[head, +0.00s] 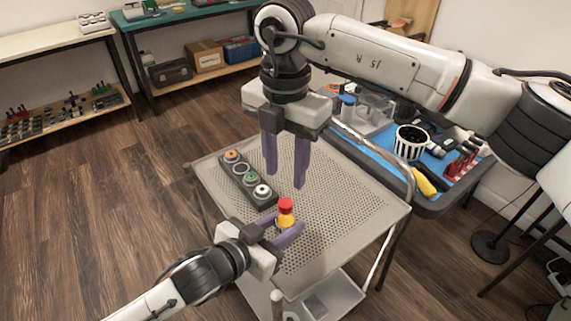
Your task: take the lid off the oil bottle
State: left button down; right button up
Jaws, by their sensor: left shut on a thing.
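The oil bottle (286,221) is small and yellow, with a red lid (286,204) on top. It stands upright at the perforated cart top (345,215). My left gripper (287,227) is shut on the bottle's yellow body, its purple fingers on either side, below the lid. My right gripper (286,170) points down above the cart, behind and above the bottle. Its two purple fingers are apart with nothing between them. The lid is on the bottle and clear of both grippers. The bottle's base is partly hidden by the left fingers.
A dark strip (235,178) with several round coloured pieces lies on the cart's left side. A blue-topped side table (395,172) at the right holds a striped cup (411,142), a yellow-handled tool (424,182) and a red rack (461,160). The cart's right part is clear.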

aim_at(285, 203)
jog(key=m, duration=0.8)
jog(key=shift+m, duration=0.3)
jog(key=shift+f, duration=4)
jog(key=shift+c, duration=0.3)
